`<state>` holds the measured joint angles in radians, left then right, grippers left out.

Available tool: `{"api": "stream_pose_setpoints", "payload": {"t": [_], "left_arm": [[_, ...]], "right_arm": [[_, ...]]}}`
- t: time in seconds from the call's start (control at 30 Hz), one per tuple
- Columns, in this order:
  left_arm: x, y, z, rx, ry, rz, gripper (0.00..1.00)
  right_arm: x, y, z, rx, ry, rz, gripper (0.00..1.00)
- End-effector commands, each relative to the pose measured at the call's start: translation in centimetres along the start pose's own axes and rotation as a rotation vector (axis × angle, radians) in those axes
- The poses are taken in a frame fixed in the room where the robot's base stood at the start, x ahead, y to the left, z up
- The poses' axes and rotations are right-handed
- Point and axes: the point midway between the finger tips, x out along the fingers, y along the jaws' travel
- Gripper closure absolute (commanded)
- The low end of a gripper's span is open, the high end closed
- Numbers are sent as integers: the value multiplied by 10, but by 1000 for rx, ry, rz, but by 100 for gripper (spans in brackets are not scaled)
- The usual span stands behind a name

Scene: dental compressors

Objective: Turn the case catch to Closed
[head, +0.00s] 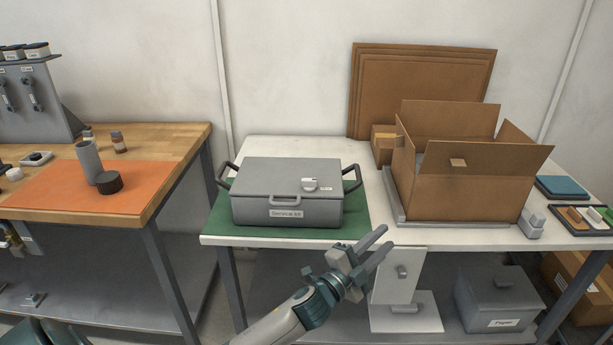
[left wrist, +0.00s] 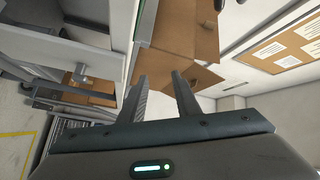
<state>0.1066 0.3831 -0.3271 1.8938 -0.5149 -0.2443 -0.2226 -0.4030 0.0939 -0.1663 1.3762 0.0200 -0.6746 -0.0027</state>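A grey case (head: 287,195) with a closed-looking lid and black side handles sits on a green mat (head: 357,212) on the white table. A small white catch (head: 310,184) is on top of its lid, near the front right; its label is too small to read. My left gripper (head: 380,246) is open and empty, in front of the table's front edge, right of and lower than the case in the head view. In the left wrist view its two fingers (left wrist: 158,95) are apart with nothing between them; the case is not seen there. My right gripper is not in view.
An open cardboard box (head: 455,185) stands on a grey tray right of the case. A tray of small items (head: 585,217) lies at the far right. A wooden bench (head: 165,165) with an orange mat is at left. The space above the case is clear.

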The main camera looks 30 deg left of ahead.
Motion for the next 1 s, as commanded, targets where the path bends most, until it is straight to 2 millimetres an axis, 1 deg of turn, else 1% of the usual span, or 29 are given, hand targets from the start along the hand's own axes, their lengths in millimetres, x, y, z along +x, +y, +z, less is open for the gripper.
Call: {"api": "stream_pose_setpoints", "payload": {"t": [0.03,0.07,0.1,0.2,0.3,0.33,0.43,0.5,0.57,0.63,0.67,0.73,0.87,0.9,0.97,1.0], "left_arm": [[18,-23,-16,89,85,-41,70],[26,-35,-25,144,136,-62,70],[35,-49,-39,222,208,-90,70],[54,-80,-73,425,389,-149,70],[65,-102,-101,634,563,-191,70],[67,-108,-107,698,613,-199,70],[70,-121,-122,911,776,-211,70],[71,-129,-125,1059,883,-204,70],[71,-136,-122,1183,970,-186,70],[70,-144,-113,1325,1066,-152,70],[69,-148,-108,1383,1105,-132,70],[66,-159,-90,1516,1191,-73,70],[56,-192,-46,1735,1332,79,70],[51,-205,-30,1792,1369,139,70],[42,-227,-5,1869,1419,235,70],[34,-243,12,1910,1450,304,70]], "right_arm": [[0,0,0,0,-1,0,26],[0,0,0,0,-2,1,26],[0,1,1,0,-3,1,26],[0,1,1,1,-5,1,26],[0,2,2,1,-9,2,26],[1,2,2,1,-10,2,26],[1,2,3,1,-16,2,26],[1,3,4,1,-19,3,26],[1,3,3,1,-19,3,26],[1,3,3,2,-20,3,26],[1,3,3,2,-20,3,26],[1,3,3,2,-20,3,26],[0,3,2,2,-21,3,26],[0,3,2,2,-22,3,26],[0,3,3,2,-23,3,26],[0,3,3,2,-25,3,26]]}}
